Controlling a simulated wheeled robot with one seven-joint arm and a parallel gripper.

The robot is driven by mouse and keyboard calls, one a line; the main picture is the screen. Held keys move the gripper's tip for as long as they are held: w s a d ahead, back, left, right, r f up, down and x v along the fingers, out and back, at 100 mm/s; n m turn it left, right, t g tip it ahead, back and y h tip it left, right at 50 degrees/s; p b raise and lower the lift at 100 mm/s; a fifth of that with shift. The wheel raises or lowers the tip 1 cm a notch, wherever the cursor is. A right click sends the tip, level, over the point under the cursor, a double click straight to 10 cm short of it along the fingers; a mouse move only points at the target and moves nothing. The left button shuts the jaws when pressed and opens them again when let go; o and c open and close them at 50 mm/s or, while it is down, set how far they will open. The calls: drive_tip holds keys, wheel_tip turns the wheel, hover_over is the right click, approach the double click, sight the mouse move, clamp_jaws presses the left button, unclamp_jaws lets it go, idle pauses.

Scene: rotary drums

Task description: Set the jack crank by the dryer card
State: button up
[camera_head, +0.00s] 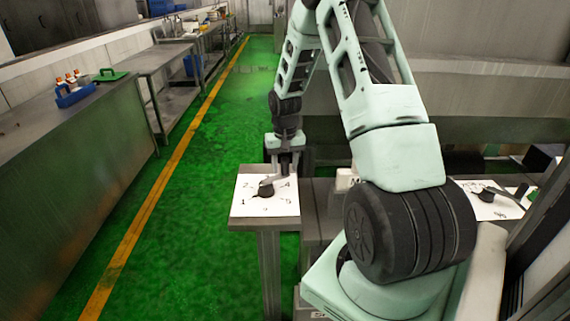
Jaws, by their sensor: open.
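A small crank (266,190) with a dark hub sits on a white dial plate (242,210) printed with numbers, on the end of a grey metal stand. A grey arm of the crank seems to reach up and right from the hub, near the 4. My gripper (286,171) points down just above and right of the hub, its fingers open. Whether the fingers straddle the crank's arm or hover over it, I cannot tell. A second dark crank (488,196) lies on another white plate (502,211) at the right, partly behind my arm. No card can be made out as the dryer's.
A steel counter (75,140) with a blue bottle caddy (75,95) and a green item (110,75) stands at the left. The green floor (185,230) between it and the stand is clear. A grey machine wall fills the upper right.

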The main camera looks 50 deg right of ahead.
clamp_jaws()
